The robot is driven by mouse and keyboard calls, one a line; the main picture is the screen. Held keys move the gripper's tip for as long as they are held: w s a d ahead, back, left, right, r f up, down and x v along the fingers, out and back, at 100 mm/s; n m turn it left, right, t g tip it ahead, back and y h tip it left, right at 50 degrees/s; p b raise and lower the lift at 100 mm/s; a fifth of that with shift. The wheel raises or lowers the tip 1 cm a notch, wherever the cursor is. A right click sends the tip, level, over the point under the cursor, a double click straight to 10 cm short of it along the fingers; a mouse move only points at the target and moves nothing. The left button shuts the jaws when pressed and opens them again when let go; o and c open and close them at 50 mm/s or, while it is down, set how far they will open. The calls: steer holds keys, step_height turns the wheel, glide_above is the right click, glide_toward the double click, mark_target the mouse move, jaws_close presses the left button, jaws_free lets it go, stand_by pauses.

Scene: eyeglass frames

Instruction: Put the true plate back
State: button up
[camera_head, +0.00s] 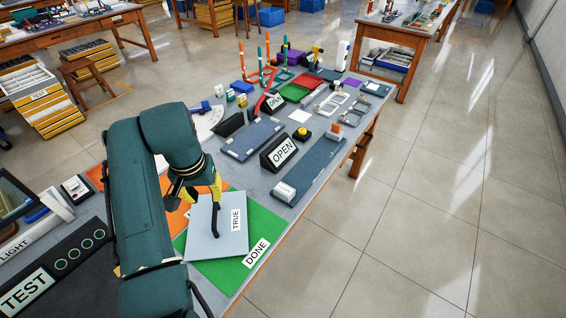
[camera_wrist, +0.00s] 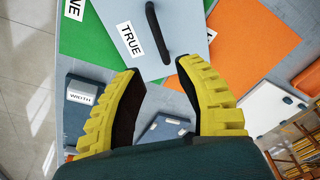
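The true plate (camera_head: 203,246) is a pale grey-blue sheet with a TRUE label and a black bar handle (camera_head: 216,222). It lies over the green DONE mat (camera_head: 262,226) and reaches toward the orange mat (camera_head: 171,190). In the wrist view the plate (camera_wrist: 185,15) and its handle (camera_wrist: 152,25) show just beyond the fingertips. My gripper (camera_wrist: 158,66) has its yellow fingers spread, with nothing between the pads. The lower end of the handle appears close to the gap between the tips. In the head view my gripper (camera_head: 200,190) is over the plate, and my arm hides part of the bench.
A dark TEST panel (camera_head: 65,268) and a LIGHT unit (camera_head: 30,235) are at the left. Several small parts and upright posts crowd the far bench. The bench's right edge is near.

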steer(key=w+d+r+t+y, duration=0.1)
steer(key=w+d+r+t, duration=0.5)
steer(key=d+r+t, duration=0.5)
steer(key=s+d+r+t, duration=0.3)
steer(key=s+d+r, duration=0.1)
steer(key=s, duration=0.3)
steer(key=s+d+r+t+h, duration=0.1)
steer(key=s+d+r+t, duration=0.2)
steer(key=s+r, duration=0.4)
steer(key=s+d+r+m+t, duration=0.1)
steer(key=s+d+r+t, duration=0.2)
steer(key=s+d+r, duration=0.3)
steer(key=s, duration=0.2)
steer(key=shift+s+h, duration=0.3)
steer(key=shift+h, duration=0.1)
step_height(320, 180, up, 46)
steer(key=p, duration=4.6)
